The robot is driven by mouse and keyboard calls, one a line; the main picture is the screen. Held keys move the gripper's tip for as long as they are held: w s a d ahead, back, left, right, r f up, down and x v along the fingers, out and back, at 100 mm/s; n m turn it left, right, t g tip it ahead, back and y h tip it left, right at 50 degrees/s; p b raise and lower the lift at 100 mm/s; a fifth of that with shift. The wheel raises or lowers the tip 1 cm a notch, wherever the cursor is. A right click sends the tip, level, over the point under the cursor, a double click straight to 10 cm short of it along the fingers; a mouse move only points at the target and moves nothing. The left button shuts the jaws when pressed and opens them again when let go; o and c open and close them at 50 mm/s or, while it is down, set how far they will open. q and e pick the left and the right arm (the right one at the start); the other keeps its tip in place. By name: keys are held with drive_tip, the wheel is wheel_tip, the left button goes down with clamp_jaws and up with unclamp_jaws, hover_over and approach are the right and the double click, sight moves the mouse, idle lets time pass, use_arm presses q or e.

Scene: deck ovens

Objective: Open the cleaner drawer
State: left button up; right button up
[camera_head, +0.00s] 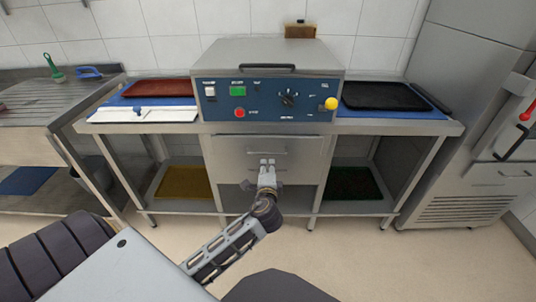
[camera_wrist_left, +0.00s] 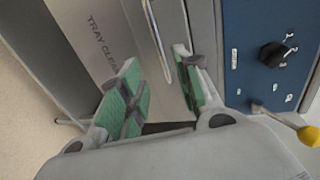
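The cleaner drawer (camera_head: 235,155) is the grey metal front under the machine's blue control panel, and it looks shut. Its thin bar handle (camera_wrist_left: 156,36) shows in the left wrist view, beside printed "TRAY CLEA…" lettering on the drawer front (camera_wrist_left: 110,25). My left gripper (camera_head: 267,163) is in front of the drawer, at about the handle's height. In the left wrist view its green-padded fingers (camera_wrist_left: 158,72) are spread apart, and the handle lies between them in the picture. I cannot tell whether they touch it. My right gripper is not in view.
The control panel (camera_head: 265,102) has a yellow ball knob (camera_head: 331,103) at its right. Black (camera_head: 375,95) and red (camera_head: 158,88) trays flank the machine. A lower shelf holds yellow (camera_head: 183,183) and green (camera_head: 352,183) trays. A fridge (camera_head: 470,120) stands right, a sink counter (camera_head: 40,110) left.

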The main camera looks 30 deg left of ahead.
sight(268, 153)
use_arm(q)
drive_tip(key=shift+b+x, duration=0.8)
drive_tip(key=shift+x, duration=5.45)
drive_tip(key=shift+r, duration=0.1)
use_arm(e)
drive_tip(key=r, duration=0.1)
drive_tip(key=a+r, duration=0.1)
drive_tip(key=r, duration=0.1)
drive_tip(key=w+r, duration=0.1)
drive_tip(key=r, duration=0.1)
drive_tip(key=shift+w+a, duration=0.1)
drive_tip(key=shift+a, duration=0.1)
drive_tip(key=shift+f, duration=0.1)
use_arm(q)
clamp_jaws()
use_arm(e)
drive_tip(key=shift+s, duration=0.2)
